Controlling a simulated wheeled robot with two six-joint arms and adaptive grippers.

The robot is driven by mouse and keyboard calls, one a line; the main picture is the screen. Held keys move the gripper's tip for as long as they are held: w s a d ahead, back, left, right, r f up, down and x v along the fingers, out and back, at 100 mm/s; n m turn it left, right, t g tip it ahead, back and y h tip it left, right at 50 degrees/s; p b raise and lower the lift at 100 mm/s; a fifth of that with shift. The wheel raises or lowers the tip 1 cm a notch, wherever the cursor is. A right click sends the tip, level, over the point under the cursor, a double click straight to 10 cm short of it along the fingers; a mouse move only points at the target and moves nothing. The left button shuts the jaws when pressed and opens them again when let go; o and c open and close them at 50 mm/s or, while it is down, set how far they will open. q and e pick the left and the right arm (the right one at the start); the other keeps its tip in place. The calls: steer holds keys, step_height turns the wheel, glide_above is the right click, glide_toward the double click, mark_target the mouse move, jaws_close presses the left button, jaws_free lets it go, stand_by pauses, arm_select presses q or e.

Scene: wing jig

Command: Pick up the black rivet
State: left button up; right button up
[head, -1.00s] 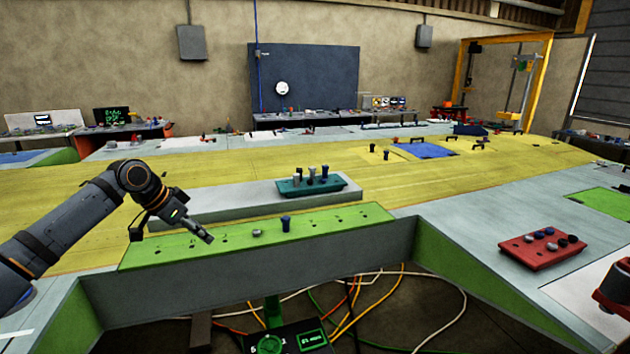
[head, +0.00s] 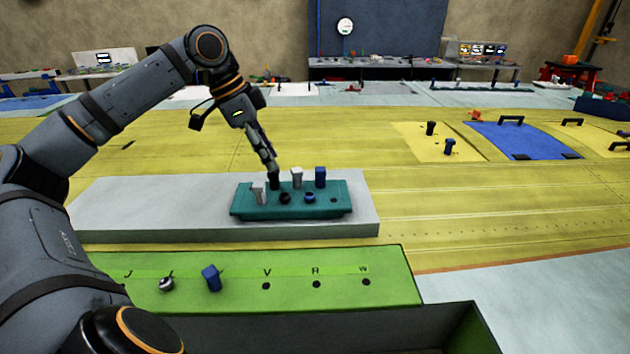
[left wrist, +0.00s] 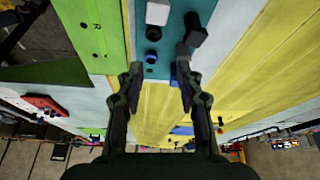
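A teal tray (head: 337,208) stands on a grey block and holds several rivets. The black rivet (head: 274,183) stands upright in its back row, left of a white rivet (head: 297,178) and a blue rivet (head: 320,177). My left gripper (head: 271,166) points down just above the black rivet and partly covers its top; I cannot tell whether they touch. In the left wrist view the fingers of my left gripper (left wrist: 157,78) are spread apart, with the tray (left wrist: 165,70) beyond them. A dark upright rivet shows near the right fingertip. My right gripper is not in view.
A grey rivet (head: 259,191) and two low ones, black (head: 285,198) and blue (head: 309,198), are also in the tray. A green strip (head: 385,268) in front holds a blue rivet (head: 211,278), a grey rivet (head: 166,284) and open holes. The yellow surface behind is mostly clear.

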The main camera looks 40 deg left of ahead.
mark_target(284, 195)
arm_select(q)
steer(key=f, duration=0.1)
steer(key=s+f+b, duration=0.1)
steer(key=d+f, duration=0.1)
steer(key=shift+s+f, duration=0.2)
steer(key=shift+f, duration=0.1)
steer(key=shift+w+d+f+b, duration=0.25)
steer(key=shift+w+f+b, duration=0.35)
steer(key=shift+f, duration=0.4)
steer(key=shift+d+f, duration=0.1)
steer(key=shift+f, duration=0.65)
steer(key=shift+w+x, duration=0.25)
steer(key=shift+x, duration=1)
steer(key=shift+s+r, duration=0.1)
steer(key=shift+s, duration=0.05)
steer(key=shift+c, duration=0.9)
steer(key=c, duration=0.5)
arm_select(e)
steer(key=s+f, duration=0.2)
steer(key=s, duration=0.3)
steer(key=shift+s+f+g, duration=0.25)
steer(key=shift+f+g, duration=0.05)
